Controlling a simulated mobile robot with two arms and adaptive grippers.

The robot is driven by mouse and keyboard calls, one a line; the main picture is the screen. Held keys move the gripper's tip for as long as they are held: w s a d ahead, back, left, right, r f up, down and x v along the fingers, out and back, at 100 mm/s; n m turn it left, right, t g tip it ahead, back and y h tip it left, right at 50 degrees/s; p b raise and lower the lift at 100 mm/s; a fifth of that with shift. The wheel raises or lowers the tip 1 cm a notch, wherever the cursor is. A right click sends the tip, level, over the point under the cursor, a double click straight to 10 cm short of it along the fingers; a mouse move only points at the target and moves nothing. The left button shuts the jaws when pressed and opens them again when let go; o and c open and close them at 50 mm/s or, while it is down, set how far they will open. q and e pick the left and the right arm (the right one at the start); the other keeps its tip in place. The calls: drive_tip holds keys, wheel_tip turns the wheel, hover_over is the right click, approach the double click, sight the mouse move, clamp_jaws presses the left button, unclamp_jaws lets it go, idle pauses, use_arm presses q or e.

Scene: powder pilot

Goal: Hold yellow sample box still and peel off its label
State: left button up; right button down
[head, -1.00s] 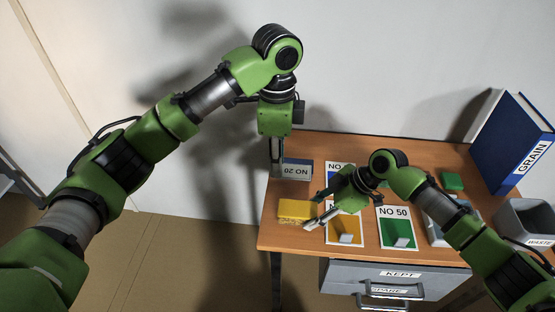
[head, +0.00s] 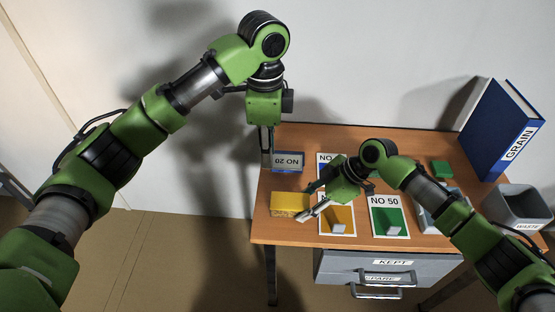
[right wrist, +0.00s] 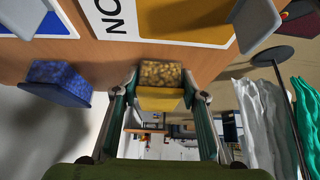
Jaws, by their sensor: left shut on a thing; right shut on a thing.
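The yellow sample box (head: 287,202) lies on the desk near its front left edge. My right gripper (head: 305,212) is shut on it from the right. The right wrist view shows the box (right wrist: 160,98) between the fingers, with a speckled face and a plain yellow face. No label shows on its visible faces. My left gripper (head: 266,160) points down at the left edge of a blue box (head: 289,170), by an upside-down "NO 20" label. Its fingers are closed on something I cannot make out. The blue box also shows in the right wrist view (right wrist: 58,82).
A yellow mat (head: 336,213) and a green "NO 50" mat (head: 389,203) lie to the right. Further right are a green box (head: 441,169), a blue "GRAIN" binder (head: 500,130) and a grey waste bin (head: 518,208). Grey drawers (head: 390,268) hang below the desk front.

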use_arm(q)
drive_tip(key=shift+r, duration=1.9)
use_arm(e)
drive_tip(key=c, duration=1.2)
unclamp_jaws()
drive_tip(key=shift+v, duration=3.8)
drive_tip(key=v, duration=1.2)
